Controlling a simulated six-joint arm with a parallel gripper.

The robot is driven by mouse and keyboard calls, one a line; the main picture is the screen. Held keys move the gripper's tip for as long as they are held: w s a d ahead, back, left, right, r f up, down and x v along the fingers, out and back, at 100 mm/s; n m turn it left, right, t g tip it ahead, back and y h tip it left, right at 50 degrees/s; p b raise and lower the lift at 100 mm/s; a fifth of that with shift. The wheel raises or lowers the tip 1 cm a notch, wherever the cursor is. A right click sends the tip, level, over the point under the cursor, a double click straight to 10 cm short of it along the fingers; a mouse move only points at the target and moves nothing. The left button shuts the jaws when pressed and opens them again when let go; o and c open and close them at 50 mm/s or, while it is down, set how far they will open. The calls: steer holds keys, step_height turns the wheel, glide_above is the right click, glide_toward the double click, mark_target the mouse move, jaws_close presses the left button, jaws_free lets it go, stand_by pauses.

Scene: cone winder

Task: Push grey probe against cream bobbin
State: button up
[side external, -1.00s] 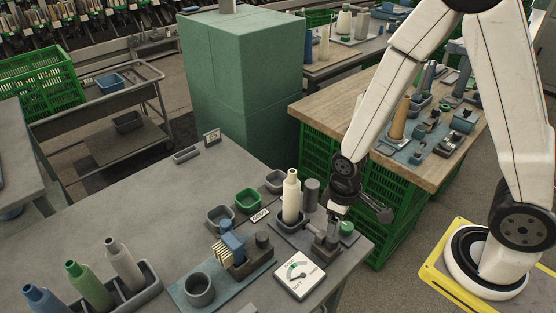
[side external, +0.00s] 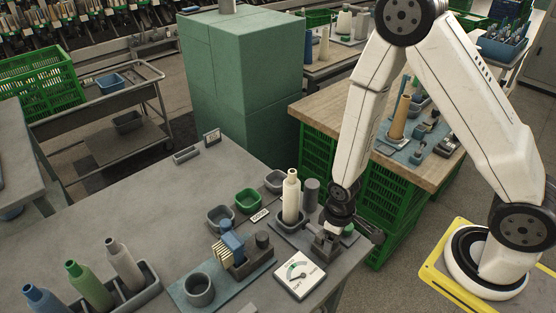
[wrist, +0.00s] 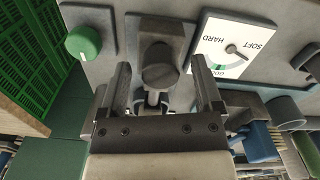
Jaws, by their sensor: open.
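The cream bobbin (side external: 291,196) stands upright in the grey fixture on the table in the side view. I cannot make it out in the wrist view. The grey probe (side external: 325,243) is right and in front of it, partly covered by my gripper (side external: 336,228). In the wrist view, the probe's round grey end (wrist: 160,68) sits between the two open fingers of my gripper (wrist: 160,78). Neither finger visibly grips it. Contact between probe and bobbin cannot be told.
A white dial gauge (side external: 300,275) marked soft and hard lies just in front. A green knob (wrist: 84,42) is beside the probe. A grey cylinder (side external: 311,194) stands behind the bobbin. A blue device (side external: 232,243) is to the left.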

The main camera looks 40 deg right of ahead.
steer(key=shift+f, duration=0.3)
jaws_close()
stand_by(0.3)
